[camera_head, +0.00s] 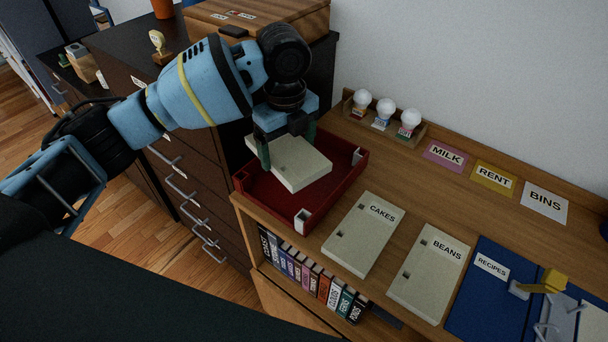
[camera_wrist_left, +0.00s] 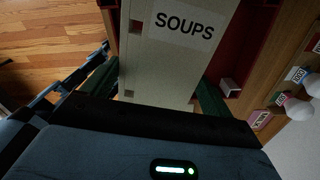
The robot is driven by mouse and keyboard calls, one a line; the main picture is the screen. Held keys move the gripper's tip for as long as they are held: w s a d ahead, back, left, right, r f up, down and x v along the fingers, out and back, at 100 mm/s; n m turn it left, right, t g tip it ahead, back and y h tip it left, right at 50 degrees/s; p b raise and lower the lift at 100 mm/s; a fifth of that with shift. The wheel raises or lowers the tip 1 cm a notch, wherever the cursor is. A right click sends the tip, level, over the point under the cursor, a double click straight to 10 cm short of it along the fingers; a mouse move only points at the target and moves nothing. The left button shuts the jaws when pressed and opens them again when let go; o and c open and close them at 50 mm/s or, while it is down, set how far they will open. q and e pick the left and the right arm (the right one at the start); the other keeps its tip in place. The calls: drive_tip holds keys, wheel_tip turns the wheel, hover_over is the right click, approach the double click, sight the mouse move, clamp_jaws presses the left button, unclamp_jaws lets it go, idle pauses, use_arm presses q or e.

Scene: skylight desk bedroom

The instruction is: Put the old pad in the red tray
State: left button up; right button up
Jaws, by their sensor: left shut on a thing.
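My left gripper (camera_head: 287,147) is shut on a pale pad (camera_head: 301,167) and holds it over the red tray (camera_head: 313,203). In the left wrist view the pad (camera_wrist_left: 165,60) carries a label that reads SOUPS, and it sits between the green fingers. In the head view the pad is slightly tilted and hides part of the tray floor. Whether it touches the tray I cannot tell. The tray stands at the left end of the wooden desk top. My right gripper is not in view.
Pale pads marked CAKES (camera_head: 363,233) and BEANS (camera_head: 428,270) lie right of the tray. A blue RECIPES binder (camera_head: 486,300) lies at the right. A rack with white bulbs (camera_head: 383,114) stands behind. Cards (camera_head: 493,181) lie along the wall. Books (camera_head: 312,280) fill the shelf below.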

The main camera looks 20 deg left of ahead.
sight(303, 142)
use_arm(q)
drive_tip(key=m, duration=0.1)
drive_tip(key=w+m, duration=0.1)
drive_tip(key=m, duration=0.1)
drive_tip(key=w+d+m, duration=0.1)
drive_tip(key=m, duration=0.1)
drive_tip(key=shift+r, duration=0.35)
drive_tip(key=m, duration=0.2)
drive_tip(key=w+m, duration=0.1)
drive_tip(key=d+m, duration=0.1)
drive_tip(key=m, duration=0.1)
drive_tip(key=shift+w+r+m, duration=0.15)
drive_tip(key=shift+r+m, duration=0.15)
drive_tip(key=shift+r, duration=0.05)
drive_tip(key=shift+f, duration=0.1)
drive_tip(key=shift+f, duration=4.9)
drive_tip(key=shift+f, duration=0.15)
drive_tip(key=o, duration=1)
drive_tip(key=shift+c, duration=0.2)
